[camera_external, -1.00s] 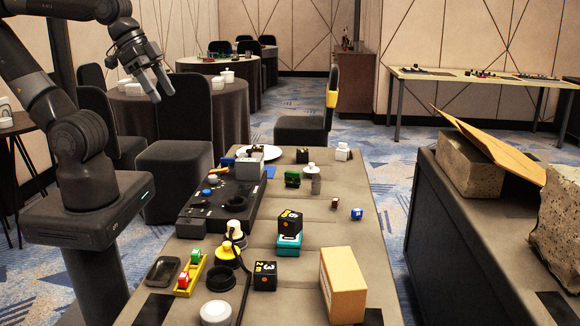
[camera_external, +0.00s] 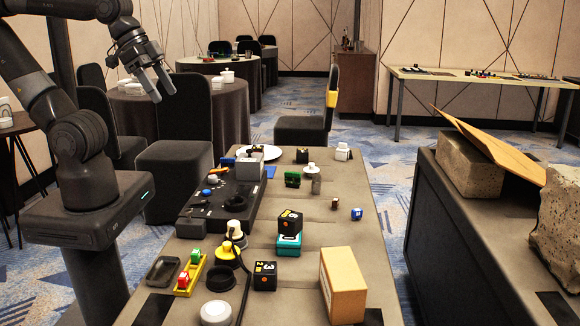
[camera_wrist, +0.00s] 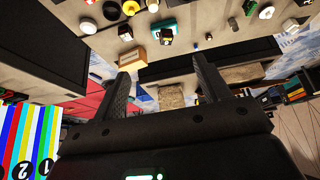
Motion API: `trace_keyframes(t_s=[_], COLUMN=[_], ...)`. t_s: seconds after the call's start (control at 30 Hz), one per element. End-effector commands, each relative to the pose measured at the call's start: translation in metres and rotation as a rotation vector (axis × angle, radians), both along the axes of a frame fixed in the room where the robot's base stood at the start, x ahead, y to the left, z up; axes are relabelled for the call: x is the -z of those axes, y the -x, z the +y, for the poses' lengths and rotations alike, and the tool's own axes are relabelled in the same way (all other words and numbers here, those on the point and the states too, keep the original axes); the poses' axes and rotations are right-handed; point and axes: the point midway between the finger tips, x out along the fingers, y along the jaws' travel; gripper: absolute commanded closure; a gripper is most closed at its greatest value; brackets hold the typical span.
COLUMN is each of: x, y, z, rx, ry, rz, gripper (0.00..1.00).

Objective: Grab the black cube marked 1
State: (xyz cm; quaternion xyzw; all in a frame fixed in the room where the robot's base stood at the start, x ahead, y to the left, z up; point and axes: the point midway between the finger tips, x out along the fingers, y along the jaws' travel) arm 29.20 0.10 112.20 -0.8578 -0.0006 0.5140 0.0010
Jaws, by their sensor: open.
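My gripper (camera_external: 162,94) is raised at the upper left, open and empty, well away from the table's objects. Its two spread fingers also show in the wrist view (camera_wrist: 160,68). One black cube with orange marks (camera_external: 265,276) stands on the near middle of the table; its marks look like a 3 and a 2. Another black cube with an orange mark (camera_external: 289,221) sits on a teal cube (camera_external: 288,245). Smaller dark cubes stand farther back (camera_external: 302,156) and to the right (camera_external: 335,204). I cannot clearly read a 1 on any black cube.
The long grey table (camera_external: 340,228) also holds a cardboard box (camera_external: 343,284), a yellow tray (camera_external: 189,277), a black console (camera_external: 222,203), a cable and a white round piece (camera_external: 216,313). Another dark table with stone blocks (camera_external: 468,165) stands right. Chairs stand behind my arm.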

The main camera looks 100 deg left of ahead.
Motion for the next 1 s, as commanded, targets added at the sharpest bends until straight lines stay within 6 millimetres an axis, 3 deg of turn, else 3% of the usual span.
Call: trace_keyframes(t_s=[0.17, 0.47, 0.77, 1.0], x=[-0.011, -0.028, -0.021, 0.0], y=[-0.027, -0.107, -0.185, -0.239], z=[0.011, 0.054, 0.12, 0.189], rx=[-0.008, -0.009, -0.004, -0.002], ry=[-0.021, -0.066, -0.086, -0.088], rz=[0.018, 0.061, 0.103, 0.127], gripper=[0.31, 0.31, 0.31, 0.31])
